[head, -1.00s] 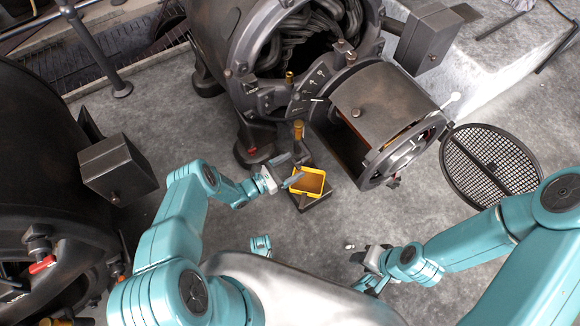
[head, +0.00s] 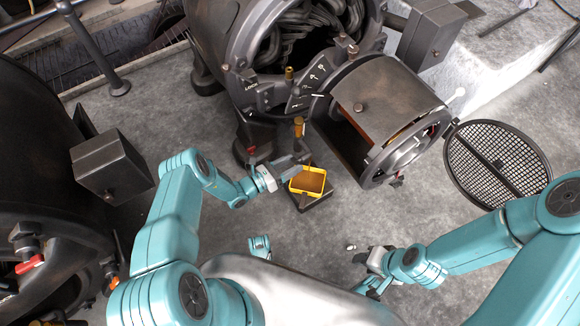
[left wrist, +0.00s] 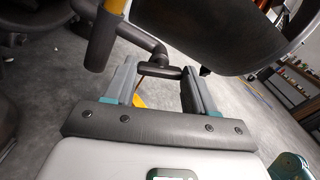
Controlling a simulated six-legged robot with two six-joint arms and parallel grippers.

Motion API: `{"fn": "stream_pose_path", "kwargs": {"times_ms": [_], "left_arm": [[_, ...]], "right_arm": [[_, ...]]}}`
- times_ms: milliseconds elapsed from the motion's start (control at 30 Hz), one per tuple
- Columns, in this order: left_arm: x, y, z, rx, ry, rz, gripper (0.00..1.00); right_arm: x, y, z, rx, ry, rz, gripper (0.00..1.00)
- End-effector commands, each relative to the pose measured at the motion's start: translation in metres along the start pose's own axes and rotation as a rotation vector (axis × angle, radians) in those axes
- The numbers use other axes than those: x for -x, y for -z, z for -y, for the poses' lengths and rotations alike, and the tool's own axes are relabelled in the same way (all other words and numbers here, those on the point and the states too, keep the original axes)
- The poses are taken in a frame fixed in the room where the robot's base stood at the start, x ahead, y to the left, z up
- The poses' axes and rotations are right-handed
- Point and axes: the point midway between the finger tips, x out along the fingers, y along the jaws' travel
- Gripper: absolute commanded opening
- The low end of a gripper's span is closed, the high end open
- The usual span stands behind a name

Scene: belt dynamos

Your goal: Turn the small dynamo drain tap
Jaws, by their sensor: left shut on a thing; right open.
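The small dynamo's drain tap shows in the left wrist view as a dark crossbar handle (left wrist: 158,71) on the end of a bent pipe. My left gripper (head: 291,162) reaches in below the dynamo, above the back left edge of a yellow tray (head: 293,186). In the left wrist view its two fingers (left wrist: 160,88) stand on either side of the crossbar and are shut on it. In the head view the tap is mostly hidden by the fingers. My right gripper (head: 368,270) is open and empty above the floor at the lower middle.
The small dynamo (head: 222,50) has its drum-shaped cover (head: 385,90) swung out to the right of the tap. A brass-topped upright cylinder (head: 299,128) stands close behind the left gripper. Floor (head: 370,225) in front is clear.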

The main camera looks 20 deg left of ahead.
Motion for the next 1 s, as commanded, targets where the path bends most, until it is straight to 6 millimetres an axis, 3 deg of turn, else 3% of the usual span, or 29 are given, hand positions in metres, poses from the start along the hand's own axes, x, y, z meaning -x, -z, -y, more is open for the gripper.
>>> {"fn": "stream_pose_path", "kwargs": {"times_ms": [400,867,900,933,1000], "left_arm": [[0.0001,0.0006,-0.0001,0.161,0.000,0.000,0.25],[0.0001,-0.0001,0.0000,0.173,0.000,0.000,0.25],[0.0001,-0.0001,0.0000,0.173,0.000,0.000,0.68],[0.0001,-0.0001,0.0000,0.172,0.000,0.000,0.78],[0.0001,-0.0001,0.0000,0.172,0.000,0.000,0.81]], "right_arm": [[-0.0108,0.0037,-0.0061,-0.009,-0.001,-0.009,0.43],[-0.0109,0.0038,-0.0061,-0.009,-0.001,-0.010,0.43],[-0.0109,0.0038,-0.0061,-0.008,-0.001,-0.010,0.43],[-0.0109,0.0038,-0.0061,-0.008,-0.001,-0.009,0.43],[-0.0109,0.0037,-0.0061,-0.008,-0.001,-0.009,0.43]]}}
